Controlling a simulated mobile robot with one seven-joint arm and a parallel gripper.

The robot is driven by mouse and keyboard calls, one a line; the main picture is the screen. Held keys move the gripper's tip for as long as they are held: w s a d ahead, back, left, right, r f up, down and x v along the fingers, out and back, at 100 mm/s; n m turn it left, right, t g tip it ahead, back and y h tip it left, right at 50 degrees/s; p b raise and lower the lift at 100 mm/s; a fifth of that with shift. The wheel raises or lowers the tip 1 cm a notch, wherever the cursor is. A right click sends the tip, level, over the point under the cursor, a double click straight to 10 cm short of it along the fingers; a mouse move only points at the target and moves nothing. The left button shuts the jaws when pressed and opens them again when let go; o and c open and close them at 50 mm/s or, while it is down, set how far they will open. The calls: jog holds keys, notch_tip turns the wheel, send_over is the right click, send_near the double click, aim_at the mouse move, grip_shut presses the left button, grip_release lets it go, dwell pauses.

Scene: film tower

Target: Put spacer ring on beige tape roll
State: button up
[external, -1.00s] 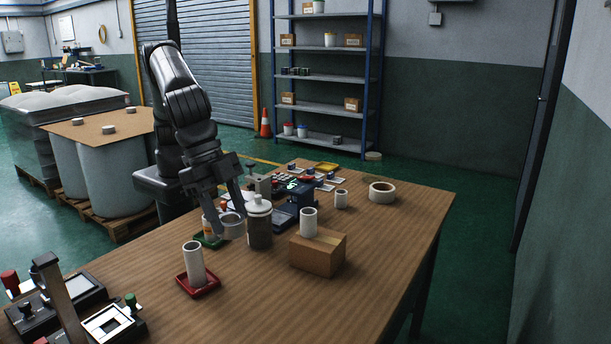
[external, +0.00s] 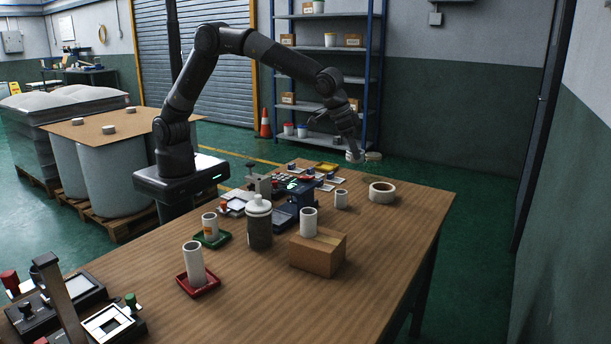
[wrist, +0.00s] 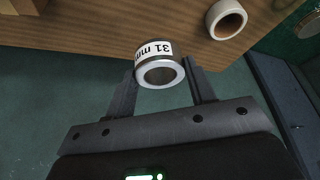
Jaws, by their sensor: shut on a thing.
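The spacer ring (wrist: 153,51) is a short silver ring with a white band marked "31 mm". My gripper (wrist: 160,80) is shut on it and holds it between the two fingers, in the air beyond the table edge. In the external view my gripper (external: 354,147) is at the far side of the table, with the ring (external: 353,157) at its tip. The beige tape roll (external: 382,198) lies flat on the far right of the wooden table, open hole upward. The wrist view shows the roll (wrist: 212,16) at the top, apart from the ring.
A lidded jar (external: 259,230), red tray (external: 211,288) and green tray (external: 225,239) stand leftward. The table's right side is clear.

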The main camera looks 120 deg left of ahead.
jog(key=s+a+n, duration=0.1)
jog(key=s+a, duration=0.2)
jog(key=a, duration=0.4)
send_over(375, 187)
jog(key=s+d, duration=0.1)
jog(key=d, duration=0.1)
notch_tip(375, 187, down, 12)
jog(key=shift+s+a+f, duration=0.1)
jog(key=shift+a+f, duration=0.05)
jog(key=shift+f, duration=0.85)
jog(key=shift+s+a+f, duration=0.1)
jog(key=shift+f, duration=0.9)
jog(key=shift+f, duration=0.2)
jog(key=o, duration=1)
jog(key=v, duration=1.2)
jog(key=shift+w+d+r, duration=0.1)
jog(key=shift+w+r, duration=0.05)
jog(key=shift+r, duration=0.1)
